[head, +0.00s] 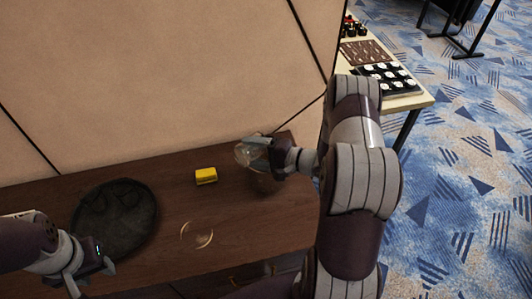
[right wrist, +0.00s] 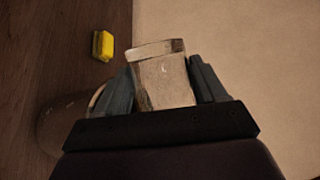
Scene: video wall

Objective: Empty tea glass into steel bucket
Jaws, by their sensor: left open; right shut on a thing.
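My right gripper (head: 276,156) is shut on the clear tea glass (head: 249,153) and holds it above the back right of the brown table. The glass looks tipped over, pointing left. In the right wrist view the glass (right wrist: 163,76) sits between the two fingers; I cannot tell what is in it. A dim, brownish rounded shape, likely the steel bucket (head: 264,184), stands just below the glass and is partly hidden by my gripper. It also shows at the lower left in the right wrist view (right wrist: 58,125). My left gripper (head: 92,268) is open and empty by the table's front left.
A clear glass saucer (head: 197,235) lies on the table (head: 235,222) near the front. A dark round tray (head: 116,222) lies at the left, close to my left gripper. A beige panel wall (head: 150,80) rises behind.

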